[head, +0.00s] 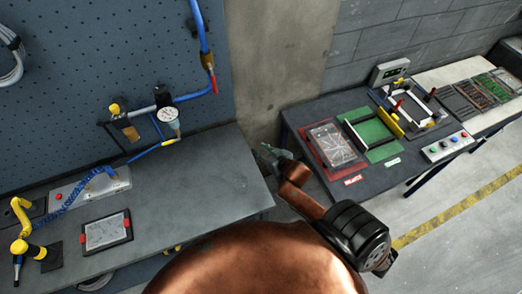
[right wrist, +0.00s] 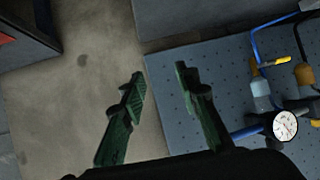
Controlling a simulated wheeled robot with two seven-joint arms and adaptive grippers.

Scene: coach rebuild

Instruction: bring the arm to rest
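My right arm (head: 310,205) shows in the head view, copper-coloured with a black joint. It reaches up from the bottom middle into the gap between the two benches. My right gripper (head: 274,153) is at its end, small and partly hidden by the wrist. In the right wrist view the two green fingers (right wrist: 160,78) stand apart with nothing between them. Bare concrete and a pegboard panel lie beyond them. My left gripper is in neither view.
The left bench (head: 190,185) carries a framed plate (head: 106,232) and a blue coiled hose (head: 85,190). A pressure gauge (head: 168,113) hangs by the pegboard (head: 110,60). The right bench (head: 330,108) holds red and green mats, a fixture and a button box (head: 447,146). Open floor (head: 450,250) lies lower right.

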